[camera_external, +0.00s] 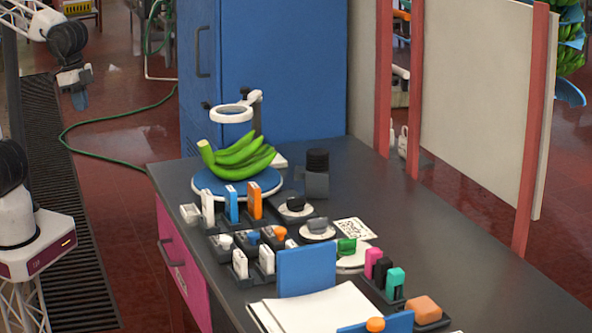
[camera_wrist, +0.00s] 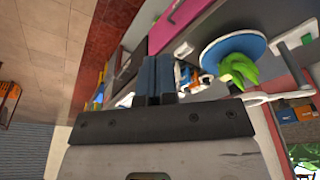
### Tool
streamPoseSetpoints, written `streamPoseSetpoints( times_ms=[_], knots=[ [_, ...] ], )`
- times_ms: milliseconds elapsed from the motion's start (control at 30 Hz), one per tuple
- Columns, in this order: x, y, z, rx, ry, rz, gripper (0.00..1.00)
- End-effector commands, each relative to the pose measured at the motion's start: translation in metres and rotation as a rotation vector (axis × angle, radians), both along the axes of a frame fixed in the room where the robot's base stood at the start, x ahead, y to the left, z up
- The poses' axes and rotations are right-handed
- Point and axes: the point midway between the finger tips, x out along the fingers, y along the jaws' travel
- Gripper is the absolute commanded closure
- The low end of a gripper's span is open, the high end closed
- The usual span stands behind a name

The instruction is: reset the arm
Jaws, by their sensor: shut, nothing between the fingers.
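My gripper (camera_external: 78,92) is at the upper left of the external view, above the floor drain and well to the left of the table. Its fingers (camera_wrist: 156,80) show side by side in the wrist view, shut with nothing between them. My arm enters from the left edge, and its middle is cut off by the frame. The table (camera_external: 460,230) stands apart from the gripper.
Green bananas (camera_external: 238,155) lie on a round blue plate (camera_external: 212,184) under a white ring stand (camera_external: 232,112). Several small blocks stand on the dark table. A blue cabinet (camera_external: 285,65) stands behind. A green hose (camera_external: 100,122) crosses the floor. The space around the gripper looks clear.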

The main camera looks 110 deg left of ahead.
Motion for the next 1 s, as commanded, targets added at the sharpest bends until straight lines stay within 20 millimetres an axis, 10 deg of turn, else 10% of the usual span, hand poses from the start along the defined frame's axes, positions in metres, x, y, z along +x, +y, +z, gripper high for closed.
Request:
streamPoseSetpoints(
  times_ms=[333,1000],
  knots=[
    [-0.057,-0.032,-0.015,-0.009,-0.027,-0.044,1.00],
    [-0.063,-0.035,-0.017,-0.010,-0.028,-0.047,1.00]
  ],
)
